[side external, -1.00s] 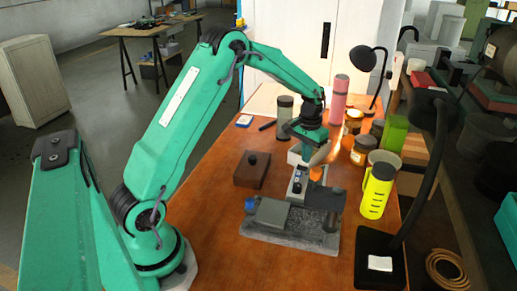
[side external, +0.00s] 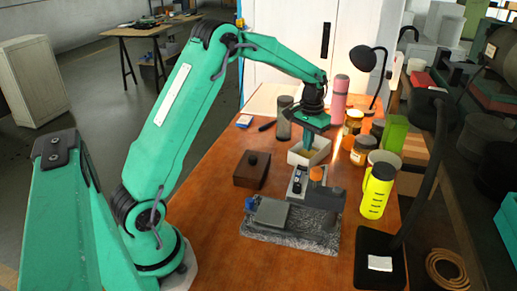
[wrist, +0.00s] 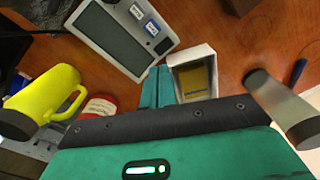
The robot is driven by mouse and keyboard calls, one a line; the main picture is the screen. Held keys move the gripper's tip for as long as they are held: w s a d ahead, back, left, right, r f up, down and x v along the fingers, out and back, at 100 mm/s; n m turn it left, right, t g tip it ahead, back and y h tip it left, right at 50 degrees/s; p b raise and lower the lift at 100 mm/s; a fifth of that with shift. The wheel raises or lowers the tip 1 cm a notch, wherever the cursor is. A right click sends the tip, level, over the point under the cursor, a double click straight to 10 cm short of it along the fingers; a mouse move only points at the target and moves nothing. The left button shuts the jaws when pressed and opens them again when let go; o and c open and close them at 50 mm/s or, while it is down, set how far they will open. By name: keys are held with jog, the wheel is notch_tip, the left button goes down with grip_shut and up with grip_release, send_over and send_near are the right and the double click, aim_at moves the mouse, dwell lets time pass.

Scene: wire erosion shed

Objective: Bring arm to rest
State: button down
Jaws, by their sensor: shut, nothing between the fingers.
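My arm is bent over the wooden bench in the side external view. My gripper (side external: 307,147) points down in front of a small white open box (side external: 322,155), and its green fingers are shut with nothing between them. In the wrist view the gripper (wrist: 157,84) shows as two fingers side by side, just left of the white box (wrist: 211,66), which has something yellow inside. I cannot tell whether the fingertips touch the box.
A machine on a grey slab (side external: 290,240), with an orange knob (side external: 317,173), stands nearer the camera. A brown box (side external: 251,170) is left, a grey-green bottle (side external: 283,118) behind. Jars, a pink flask (side external: 340,95), a yellow jug (side external: 376,190) and lamps crowd the right.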

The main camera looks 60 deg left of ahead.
jog(key=s+d+r+m+t, duration=0.1)
jog(key=s+d+r, duration=0.3)
jog(key=s+r, duration=0.2)
jog(key=s+d+r+t, duration=0.2)
jog(key=s+d+r, duration=0.2)
jog(key=s+r, duration=0.25)
jog(key=s+d+r+m+t, duration=0.1)
jog(key=s+d, duration=0.4)
jog(key=s, duration=1)
jog(key=shift+s+m+t, duration=0.25)
jog(key=shift+m+t, duration=0.25)
jog(key=shift+t, duration=0.3)
